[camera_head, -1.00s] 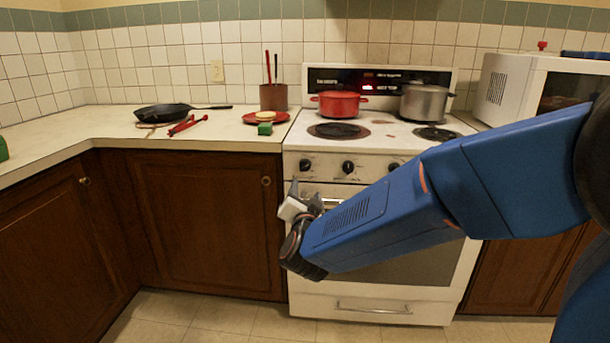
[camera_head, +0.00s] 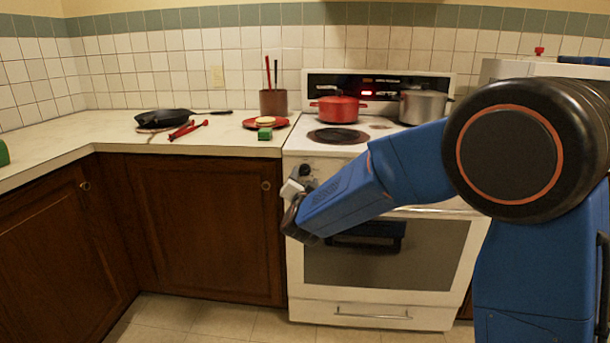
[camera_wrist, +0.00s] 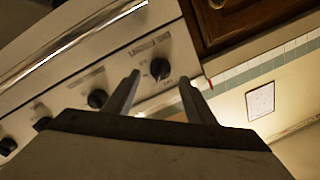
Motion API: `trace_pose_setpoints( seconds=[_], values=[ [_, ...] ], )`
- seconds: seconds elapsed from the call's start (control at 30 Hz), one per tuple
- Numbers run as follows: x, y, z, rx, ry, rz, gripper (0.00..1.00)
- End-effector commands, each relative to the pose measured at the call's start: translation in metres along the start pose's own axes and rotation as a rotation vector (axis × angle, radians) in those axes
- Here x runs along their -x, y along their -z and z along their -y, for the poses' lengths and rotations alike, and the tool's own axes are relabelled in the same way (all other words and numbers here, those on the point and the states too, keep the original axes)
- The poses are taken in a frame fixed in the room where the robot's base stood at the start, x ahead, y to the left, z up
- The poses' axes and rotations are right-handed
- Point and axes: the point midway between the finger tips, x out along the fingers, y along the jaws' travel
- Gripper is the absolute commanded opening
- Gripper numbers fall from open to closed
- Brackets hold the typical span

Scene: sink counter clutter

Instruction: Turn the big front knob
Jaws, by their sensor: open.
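The white stove (camera_head: 296,138) has a front panel with several black knobs, mostly hidden by my arm in the head view. One knob (camera_head: 304,171) shows just above my gripper (camera_head: 298,186). In the wrist view my gripper (camera_wrist: 160,80) is open and empty, pointing at the panel. The end knob (camera_wrist: 159,68) appears between the two fingertips, seemingly beyond them; I cannot tell the exact gap. A second knob (camera_wrist: 97,98) is just left of the fingers, with others (camera_wrist: 42,123) farther left. I cannot tell which knob is biggest.
A red pot (camera_head: 338,108) and a steel pot (camera_head: 424,106) stand on the stove top. The oven door (camera_head: 430,258) is below my arm. Left of the stove, the counter (camera_head: 110,125) holds a black pan (camera_head: 163,115) and a red plate (camera_head: 279,122).

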Motion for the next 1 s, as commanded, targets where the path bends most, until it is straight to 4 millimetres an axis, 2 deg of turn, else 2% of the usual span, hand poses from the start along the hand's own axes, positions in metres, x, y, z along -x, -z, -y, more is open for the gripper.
trace_pose_setpoints(
  seconds=[0.1,0.3,0.67,0.7,0.8,0.87,1.0],
  values=[
    [-0.019,0.0,-0.001,0.0,-0.001,0.0,0.5],
    [-0.036,0.0,0.0,0.0,0.0,0.0,0.5],
    [-0.041,0.0,0.0,0.0,0.001,0.0,0.5],
    [-0.041,0.0,0.0,0.0,0.001,0.0,0.45],
    [-0.041,0.0,0.0,0.0,0.001,0.0,0.21],
    [-0.041,0.0,0.0,0.0,0.001,0.0,0.09],
    [-0.041,0.0,0.0,0.002,0.0,0.0,0.09]
  ],
)
